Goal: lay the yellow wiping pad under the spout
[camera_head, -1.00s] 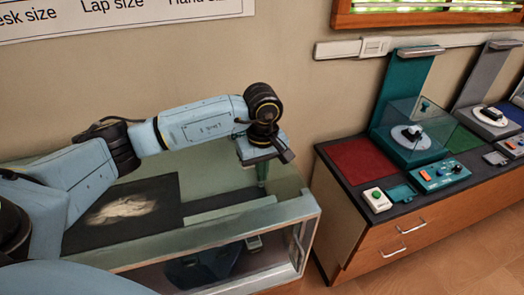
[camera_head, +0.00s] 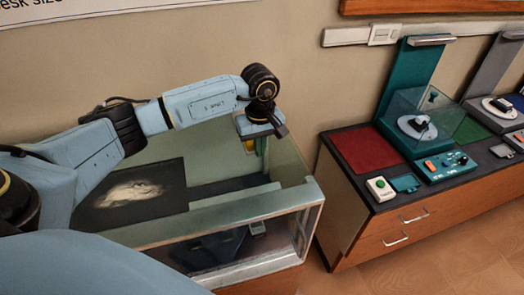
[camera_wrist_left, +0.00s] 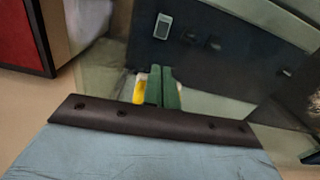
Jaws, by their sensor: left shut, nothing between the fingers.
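My left gripper (camera_head: 262,150) hangs over the right end of a glass-walled case. Its green fingers are shut with nothing between them; they also show in the left wrist view (camera_wrist_left: 163,88). A small yellow patch (camera_wrist_left: 140,89), perhaps the wiping pad, shows beside and partly behind the fingers. In the head view this yellow patch (camera_head: 249,146) shows just under the wrist, left of the fingers. I cannot tell whether it touches them. Most of it is hidden. I cannot make out a spout. My right gripper is not in view.
The glass case (camera_head: 250,211) has raised walls around the gripper. A black panel with a pale picture (camera_head: 135,193) lies at its left. A wooden bench (camera_head: 400,232) stands to the right, with a red panel (camera_head: 364,150) and a teal stand (camera_head: 405,75).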

